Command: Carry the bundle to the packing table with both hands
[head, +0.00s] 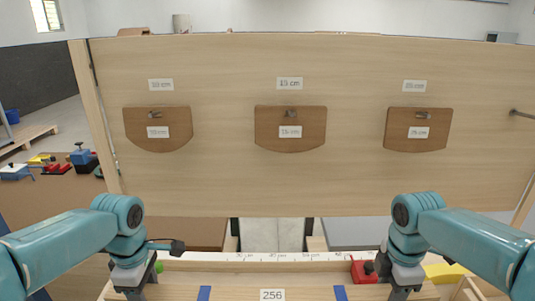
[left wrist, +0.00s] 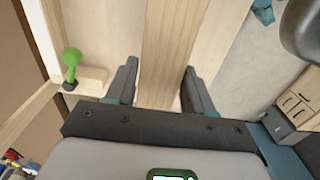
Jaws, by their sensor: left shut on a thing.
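The bundle (head: 240,293) looks like pale wooden slats with two blue bands and a white tag reading 256. It lies across the bottom of the head view, partly cut off by the frame edge. My left gripper (head: 130,291) is at its left end. In the left wrist view my left gripper (left wrist: 160,88) has a pale wooden piece (left wrist: 166,45) between its fingers and is shut on it. My right gripper (head: 403,293) is at the bundle's right end; its fingertips are cut off, so its grip cannot be told.
A large wooden board (head: 225,75) stands ahead with several labels and three hanging brown forms (head: 290,115). A ruled strip (head: 225,265) runs just beyond the bundle. A red object (head: 362,272) lies by my right gripper. Tools (head: 82,157) are at left.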

